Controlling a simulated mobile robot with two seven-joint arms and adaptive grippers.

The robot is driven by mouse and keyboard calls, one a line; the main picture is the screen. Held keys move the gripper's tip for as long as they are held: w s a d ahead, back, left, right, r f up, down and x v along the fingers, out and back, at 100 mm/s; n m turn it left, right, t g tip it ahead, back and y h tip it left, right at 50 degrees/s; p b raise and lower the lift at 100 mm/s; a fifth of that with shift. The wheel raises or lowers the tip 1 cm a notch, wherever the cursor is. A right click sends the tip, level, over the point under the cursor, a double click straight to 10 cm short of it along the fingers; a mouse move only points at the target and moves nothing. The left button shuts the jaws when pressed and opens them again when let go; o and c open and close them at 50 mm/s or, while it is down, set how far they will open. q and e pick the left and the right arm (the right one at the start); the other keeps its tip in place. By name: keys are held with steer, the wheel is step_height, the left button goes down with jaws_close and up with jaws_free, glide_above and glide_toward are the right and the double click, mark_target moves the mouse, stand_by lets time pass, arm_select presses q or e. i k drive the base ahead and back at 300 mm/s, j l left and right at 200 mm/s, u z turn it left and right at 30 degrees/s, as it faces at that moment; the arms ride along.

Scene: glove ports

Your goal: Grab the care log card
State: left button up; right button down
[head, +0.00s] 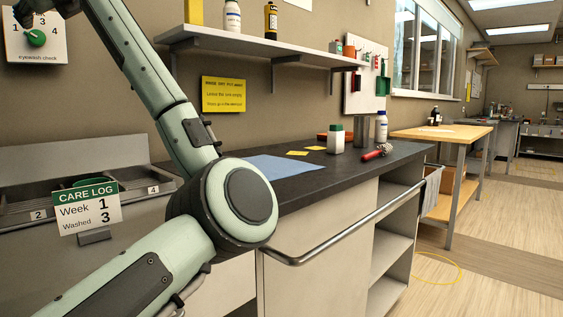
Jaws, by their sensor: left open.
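The care log card (88,208) is white with a green header and reads "Week 1, Washed 3". It stands slightly tilted on a small grey holder (94,236) at the left, in front of the numbered bins. My left arm comes in from the lower left, bends at its elbow right of the card and rises to the upper left. My left gripper (22,14) is partly cut off at the top left corner, well above the card. It is open and apart from the card. My right gripper is not in view.
A dial board labelled "eyewash check" (36,48) is close to my left gripper. Numbered metal bins (153,188) lie behind the card. A wall shelf (262,46) overhangs the dark counter (340,172). A metal rail (345,229) runs along the counter front.

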mark_target(88, 211)
steer(key=k+l, duration=0.2)
steer(key=l, duration=0.2)
steer(key=k+l, duration=0.2)
steer(key=l, duration=0.2)
steer(key=k+l, duration=0.2)
steer(key=l, duration=0.15)
steer(key=k+l, duration=0.2)
steer(key=l, duration=0.2)
steer(key=k+l, duration=0.25)
steer(key=l, duration=0.15)
